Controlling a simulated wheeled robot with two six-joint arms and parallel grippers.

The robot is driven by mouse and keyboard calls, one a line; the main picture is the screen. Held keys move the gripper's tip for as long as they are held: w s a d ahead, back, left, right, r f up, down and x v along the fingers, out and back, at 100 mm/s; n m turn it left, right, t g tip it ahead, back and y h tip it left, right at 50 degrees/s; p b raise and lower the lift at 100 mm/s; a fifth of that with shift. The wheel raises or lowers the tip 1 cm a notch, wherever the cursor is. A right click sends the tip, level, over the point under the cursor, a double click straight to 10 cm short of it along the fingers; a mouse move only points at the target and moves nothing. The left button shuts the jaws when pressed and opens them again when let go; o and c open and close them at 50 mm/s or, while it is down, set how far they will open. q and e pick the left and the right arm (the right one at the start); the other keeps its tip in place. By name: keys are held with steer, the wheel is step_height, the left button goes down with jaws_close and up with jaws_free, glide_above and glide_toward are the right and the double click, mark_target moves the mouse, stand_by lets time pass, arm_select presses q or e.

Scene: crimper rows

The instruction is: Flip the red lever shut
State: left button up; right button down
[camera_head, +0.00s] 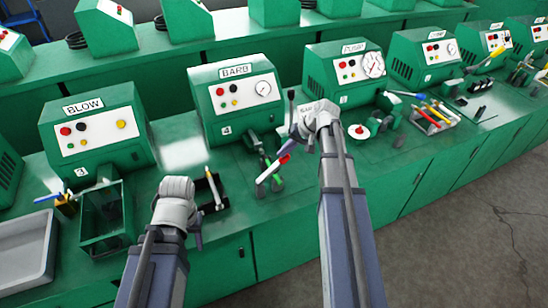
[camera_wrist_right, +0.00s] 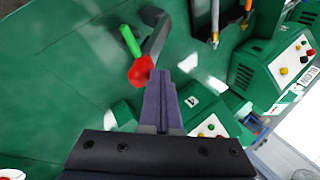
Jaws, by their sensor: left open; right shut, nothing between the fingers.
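The red lever (camera_head: 278,164) is at the front of the green BARB machine (camera_head: 238,97), near the bench edge. In the right wrist view its round red end (camera_wrist_right: 141,70) is just left of my fingertips, beside a green handle (camera_wrist_right: 130,42) and a grey bar (camera_wrist_right: 157,34). My right gripper (camera_head: 290,154) is shut and empty, its fingers close beside the lever; I cannot tell whether they touch. The fingers also show in the right wrist view (camera_wrist_right: 160,78). My left gripper (camera_head: 198,238) is open and empty at the bench's front edge, away from the lever, mostly hidden by its wrist.
A black tray (camera_head: 219,203) with a pale tool lies left of the lever. The BLOW machine (camera_head: 97,128), a green open bin (camera_head: 104,218) and a grey tray (camera_head: 28,250) stand further left. A gauge machine (camera_head: 345,75) and tool trays are to the right.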

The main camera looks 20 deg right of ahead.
arm_select(q)
step_height(320, 180, down, 10)
steer(key=b, duration=0.8)
steer(key=shift+s+b, duration=0.15)
steer(key=shift+b, duration=0.25)
arm_select(e)
steer(key=d+f+y, duration=0.1)
steer(key=d+f, duration=0.4)
steer(key=f, duration=0.3)
steer(key=shift+d+f, duration=0.25)
steer(key=shift+d, duration=0.05)
arm_select(q)
steer(key=shift+f, duration=0.1)
arm_select(e)
steer(key=shift+s+a+f, duration=0.1)
steer(key=shift+s, duration=0.15)
arm_select(q)
step_height(320, 180, up, 8)
steer(key=d+p, duration=0.1)
steer(key=p, duration=0.7)
steer(key=shift+s+r, duration=0.15)
steer(key=shift+r, duration=0.1)
arm_select(e)
steer(key=s+d+r, duration=0.1)
steer(key=d+r, duration=0.7)
steer(key=shift+s+d+r+y, duration=0.35)
steer(key=shift+s+y, duration=0.05)
arm_select(q)
steer(key=shift+d, duration=0.1)
